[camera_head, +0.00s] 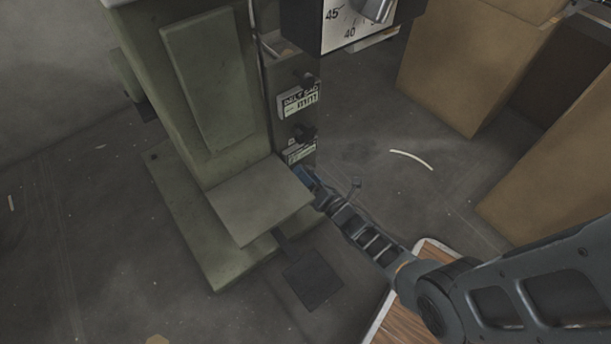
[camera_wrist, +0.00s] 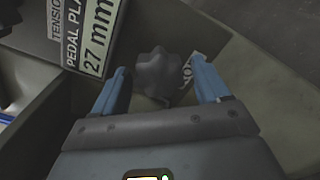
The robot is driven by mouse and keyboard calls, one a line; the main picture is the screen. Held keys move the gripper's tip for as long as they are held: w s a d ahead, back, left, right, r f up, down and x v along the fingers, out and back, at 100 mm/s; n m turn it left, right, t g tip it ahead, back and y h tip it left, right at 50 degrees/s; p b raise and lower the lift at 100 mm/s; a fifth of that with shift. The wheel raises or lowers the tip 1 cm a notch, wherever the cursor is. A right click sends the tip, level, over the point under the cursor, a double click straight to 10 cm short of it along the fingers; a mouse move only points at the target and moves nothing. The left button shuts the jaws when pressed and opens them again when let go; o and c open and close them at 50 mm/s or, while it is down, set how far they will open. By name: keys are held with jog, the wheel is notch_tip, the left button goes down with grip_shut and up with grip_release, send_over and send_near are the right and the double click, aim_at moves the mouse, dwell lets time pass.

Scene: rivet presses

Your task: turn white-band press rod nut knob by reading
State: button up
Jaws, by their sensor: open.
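The green press (camera_head: 235,100) stands at the left in the head view, with a flat table-like ledge (camera_head: 247,198). My gripper (camera_head: 303,177) is low beside its column, with blue fingers. In the wrist view my gripper (camera_wrist: 160,65) is open. A dark lobed knob (camera_wrist: 162,75) sits between its fingers, with a gap on each side. A white label (camera_wrist: 92,38) beside it reads "TENSION", "PEDAL PLAY" and "27 mm", partly cut off. In the head view this knob is not clearly seen. No white band shows in either view.
Two dark knobs (camera_head: 304,133) (camera_head: 304,79) and labels (camera_head: 300,100) are on the column above my gripper. A dial (camera_head: 345,22) marked 45 and 40 is at the top, cut off. A pedal (camera_head: 313,280) lies below. Cardboard boxes (camera_head: 475,65) stand at right.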

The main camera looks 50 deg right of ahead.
jog(key=shift+w+d, duration=0.15)
jog(key=shift+w, duration=0.45)
jog(key=c, duration=1)
